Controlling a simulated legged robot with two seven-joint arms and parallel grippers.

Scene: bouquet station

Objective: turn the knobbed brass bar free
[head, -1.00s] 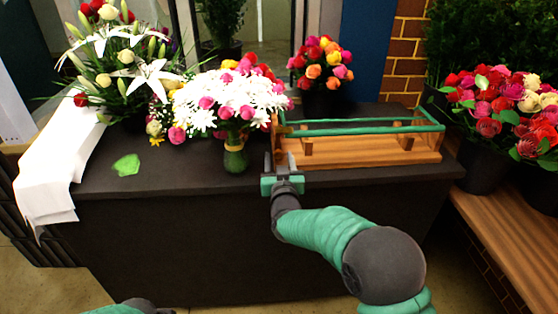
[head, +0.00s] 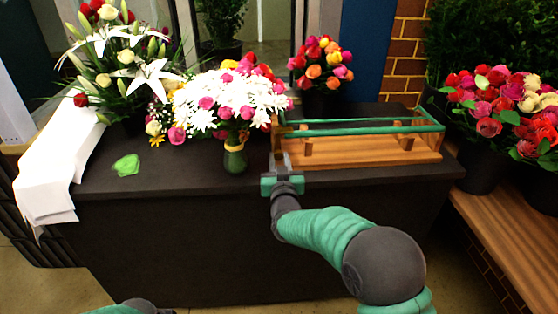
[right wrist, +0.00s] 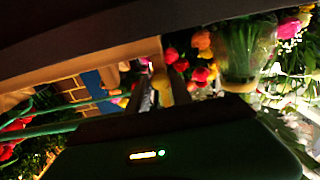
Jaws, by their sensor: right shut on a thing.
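A wooden rack (head: 370,158) with green rails stands on the dark counter, right of centre in the head view. The brass bar (head: 281,130) shows as a small brownish upright piece at the rack's left end; its knob and exact tilt are too small to tell. My right gripper (head: 281,160) is at that end, shut on the bar at its lower part. In the right wrist view a small yellowish part (right wrist: 162,84) shows between the dark fingers, and the rest of the grip is dim. My left gripper is out of view.
A vase of white and pink flowers (head: 235,160) stands close left of my right gripper. An orange and red bouquet (head: 320,65) is behind the rack. A green scrap (head: 125,165) and white paper (head: 55,180) lie further left. Rose buckets (head: 480,155) stand at right.

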